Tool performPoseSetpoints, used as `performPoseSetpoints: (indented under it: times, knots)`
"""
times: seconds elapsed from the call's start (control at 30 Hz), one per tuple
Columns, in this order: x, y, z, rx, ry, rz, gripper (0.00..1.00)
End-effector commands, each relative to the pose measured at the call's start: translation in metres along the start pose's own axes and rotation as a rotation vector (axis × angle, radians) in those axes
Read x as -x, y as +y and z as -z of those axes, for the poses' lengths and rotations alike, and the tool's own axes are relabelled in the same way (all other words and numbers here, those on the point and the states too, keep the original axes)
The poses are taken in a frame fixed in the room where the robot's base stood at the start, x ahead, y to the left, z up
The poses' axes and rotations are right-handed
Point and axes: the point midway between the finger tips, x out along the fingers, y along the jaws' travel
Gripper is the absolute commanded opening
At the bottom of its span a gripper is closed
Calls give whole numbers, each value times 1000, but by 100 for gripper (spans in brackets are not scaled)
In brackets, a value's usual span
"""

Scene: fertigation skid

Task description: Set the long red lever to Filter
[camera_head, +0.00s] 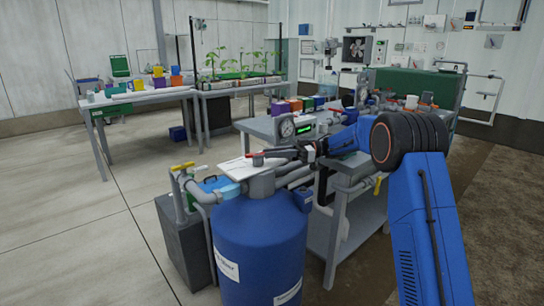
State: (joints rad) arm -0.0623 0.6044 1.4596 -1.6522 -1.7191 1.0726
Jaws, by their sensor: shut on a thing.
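The long red lever (274,153) lies roughly level above the grey valve head (262,183) on top of a blue tank (258,245). It reaches to the right from the valve's hub. My gripper (299,153) is at the lever's right, outer end and is shut on it. The fingers are small and dark here, so the exact grip is hard to see. A white plate (233,168) shows behind the valve head, but its markings, including Filter, are too small to read.
Grey pipes with a yellow-handled valve (182,167) stand left of the tank. A round gauge (285,129) and a green display stand on the bench behind my gripper. A grey cart (345,220) is close on the right. Open floor lies at left.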

Motion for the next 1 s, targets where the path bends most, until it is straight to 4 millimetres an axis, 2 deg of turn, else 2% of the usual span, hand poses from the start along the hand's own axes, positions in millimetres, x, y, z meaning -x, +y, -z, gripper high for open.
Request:
performPoseSetpoints:
  times: [0.3, 0.77, 0.8, 0.87, 1.0]
  knots:
    - [0, 7, 1, 1, 2, 90, 0]
    - [0, 8, 2, 3, 2, 102, 0]
    - [0, 8, 2, 3, 2, 102, 20]
    - [0, 8, 2, 3, 2, 102, 34]
    - [0, 8, 1, 2, 1, 102, 36]
